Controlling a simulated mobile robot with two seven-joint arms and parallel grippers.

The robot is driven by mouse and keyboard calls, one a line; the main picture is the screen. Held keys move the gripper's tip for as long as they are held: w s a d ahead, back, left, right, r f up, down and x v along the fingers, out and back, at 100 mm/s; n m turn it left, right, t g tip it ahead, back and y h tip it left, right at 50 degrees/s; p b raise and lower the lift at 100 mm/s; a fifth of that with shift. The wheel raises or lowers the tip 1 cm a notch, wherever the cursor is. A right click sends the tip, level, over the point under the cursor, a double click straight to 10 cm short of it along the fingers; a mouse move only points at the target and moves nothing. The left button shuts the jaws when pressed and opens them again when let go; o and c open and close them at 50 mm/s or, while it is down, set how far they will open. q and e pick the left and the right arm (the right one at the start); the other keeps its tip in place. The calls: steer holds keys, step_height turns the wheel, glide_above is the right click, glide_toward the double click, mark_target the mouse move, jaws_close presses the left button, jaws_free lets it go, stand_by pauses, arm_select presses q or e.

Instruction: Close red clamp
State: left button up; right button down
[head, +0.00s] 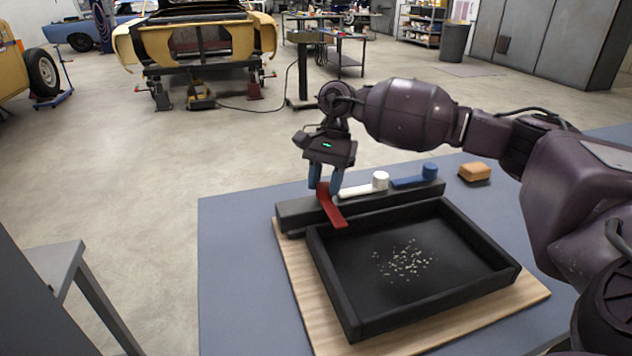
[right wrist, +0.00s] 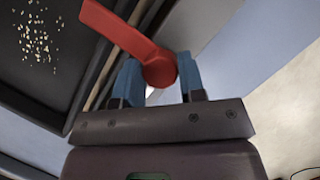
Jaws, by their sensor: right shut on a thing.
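The red clamp (head: 334,211) is a lever at the left end of a dark bar (head: 290,216) behind the black tray (head: 330,272). Its arm points toward the tray, unlike the white clamp (head: 357,190) and blue clamp (head: 407,182), whose arms lie along the bar. My right gripper (head: 326,190) is shut on the red clamp's round knob end, which its blue fingers partly hide in the head view. In the right wrist view the red clamp (right wrist: 122,29) has its knob between the fingertips (right wrist: 160,80). My left gripper is not in view.
The tray holds scattered pale grains (head: 408,261) and stands on a wooden board (head: 300,290) on a blue-grey table (head: 235,270). An orange-brown block (head: 474,172) lies at the back right. The table's left part is clear.

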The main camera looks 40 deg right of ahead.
steer(key=c, duration=0.7)
jaws_free()
steer(key=v, duration=1)
steer(key=shift+w+d+r, duration=0.1)
steer(key=shift+d+r, duration=0.05)
steer(key=shift+r, duration=0.25)
